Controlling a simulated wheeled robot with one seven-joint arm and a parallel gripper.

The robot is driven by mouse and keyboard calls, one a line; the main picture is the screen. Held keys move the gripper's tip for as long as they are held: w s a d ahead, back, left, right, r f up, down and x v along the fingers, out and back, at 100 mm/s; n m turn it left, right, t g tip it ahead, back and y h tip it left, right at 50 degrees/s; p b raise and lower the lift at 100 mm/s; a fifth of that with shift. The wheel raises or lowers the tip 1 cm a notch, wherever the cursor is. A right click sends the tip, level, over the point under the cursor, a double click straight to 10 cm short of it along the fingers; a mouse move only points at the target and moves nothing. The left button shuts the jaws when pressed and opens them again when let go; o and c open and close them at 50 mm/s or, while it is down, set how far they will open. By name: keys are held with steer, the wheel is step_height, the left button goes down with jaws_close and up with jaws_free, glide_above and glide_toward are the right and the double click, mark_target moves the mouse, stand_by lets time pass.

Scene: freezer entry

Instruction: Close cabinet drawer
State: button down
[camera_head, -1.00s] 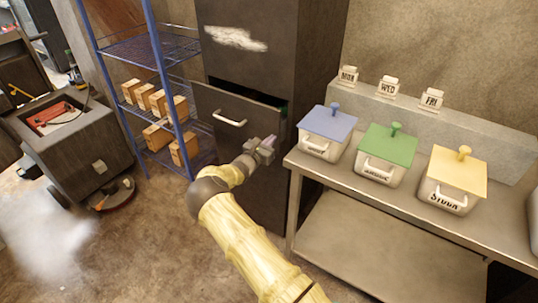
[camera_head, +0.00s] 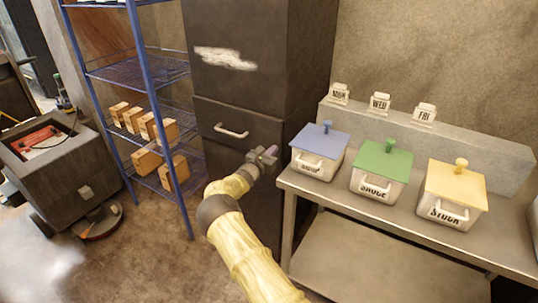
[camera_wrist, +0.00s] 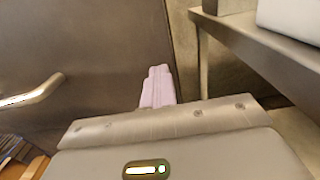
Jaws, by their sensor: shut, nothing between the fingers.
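The dark cabinet (camera_head: 262,60) stands at the centre of the head view. Its drawer (camera_head: 215,112), with a pale bar handle (camera_head: 231,132), sits flush with the cabinet front, and no gap shows above it. My gripper (camera_head: 270,154) is shut and empty, at the right part of the drawer front, right of the handle. In the wrist view the shut fingers (camera_wrist: 158,88) point at the dark front near its right edge, and the handle (camera_wrist: 35,92) is at left. I cannot tell whether the fingertips touch the front.
A blue wire shelf (camera_head: 150,110) with several cardboard boxes stands left of the cabinet. A metal table (camera_head: 300,190) with blue-, green- and yellow-lidded bins stands close at right. A grey cart (camera_head: 60,165) is at far left. Floor between cart and table is open.

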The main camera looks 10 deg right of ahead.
steer(key=v, duration=1.4)
steer(key=shift+p, duration=0.45)
